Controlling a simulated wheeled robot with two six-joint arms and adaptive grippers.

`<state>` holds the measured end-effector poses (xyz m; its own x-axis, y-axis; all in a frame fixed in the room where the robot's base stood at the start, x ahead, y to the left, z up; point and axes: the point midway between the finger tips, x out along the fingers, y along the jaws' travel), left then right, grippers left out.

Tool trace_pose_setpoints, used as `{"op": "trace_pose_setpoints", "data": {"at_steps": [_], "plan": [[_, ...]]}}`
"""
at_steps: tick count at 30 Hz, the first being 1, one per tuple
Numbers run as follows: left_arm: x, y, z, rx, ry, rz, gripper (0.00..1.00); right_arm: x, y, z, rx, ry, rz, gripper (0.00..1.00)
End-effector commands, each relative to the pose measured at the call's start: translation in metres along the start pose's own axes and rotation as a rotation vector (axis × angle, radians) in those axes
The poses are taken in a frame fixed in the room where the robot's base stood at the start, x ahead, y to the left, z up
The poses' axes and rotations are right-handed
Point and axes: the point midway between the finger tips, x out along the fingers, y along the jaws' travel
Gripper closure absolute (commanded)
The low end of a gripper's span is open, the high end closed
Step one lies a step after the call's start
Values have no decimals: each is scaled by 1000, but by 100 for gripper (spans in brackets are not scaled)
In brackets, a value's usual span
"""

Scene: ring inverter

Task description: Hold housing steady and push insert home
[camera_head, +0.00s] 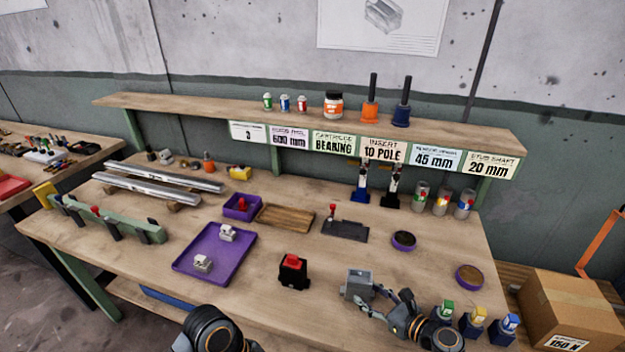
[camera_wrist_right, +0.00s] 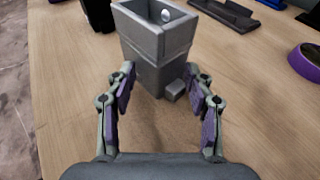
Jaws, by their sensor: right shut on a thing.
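The housing is an open-topped grey box (camera_head: 358,284) near the front of the bench, right of centre. In the right wrist view the housing (camera_wrist_right: 157,45) stands upright with a hollow top, and a small pale round spot shows inside it. My right gripper (camera_wrist_right: 160,80) has one finger on each side of the housing and is shut on it. In the head view its fingers reach the housing from the right. A dark round link of my left arm shows at the bottom edge, but its fingers are out of view. I cannot make out the insert for certain.
A black block with a red top (camera_head: 293,270) stands left of the housing. A purple tray (camera_head: 190,262) holds two pale parts. Green, yellow and blue-topped blocks (camera_head: 478,320) stand right of my right gripper. A round purple-rimmed dish (camera_head: 469,278) lies behind them. Bare wood lies behind the housing.

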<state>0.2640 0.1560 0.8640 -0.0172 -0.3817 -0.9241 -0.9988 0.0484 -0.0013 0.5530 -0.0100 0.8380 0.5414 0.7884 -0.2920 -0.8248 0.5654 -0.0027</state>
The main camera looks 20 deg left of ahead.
Motion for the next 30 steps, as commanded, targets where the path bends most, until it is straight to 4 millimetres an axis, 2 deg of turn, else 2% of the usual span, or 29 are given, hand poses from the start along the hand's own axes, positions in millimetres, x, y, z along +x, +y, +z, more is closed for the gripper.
{"op": "trace_pose_setpoints", "data": {"at_steps": [1, 2, 3, 8, 17, 20, 23, 30], "plan": [[1, 0, 0, 0, 0, 0, 100, 0, 4, -9, 9, 14, 8, 65], [1, 0, 0, 0, 0, 0, 100, 0, 4, -9, 9, 14, 8, 65], [1, 0, 0, 0, 0, 0, 100, 0, 4, -9, 9, 14, 8, 42], [1, 0, 0, 0, 0, 0, 100, 0, 4, -9, 8, 14, 7, 21], [0, 0, 0, 0, 0, 0, 100, 0, 2, -4, 4, 7, 3, 21], [0, 0, 0, 0, 0, 0, 100, -7, 1, -4, 3, 6, 1, 21], [0, 0, 0, 0, 0, 0, 100, -25, 1, -5, 2, 9, 2, 21], [0, 0, 0, 0, 0, 0, 100, -84, 0, -6, 2, 13, 3, 21]]}}
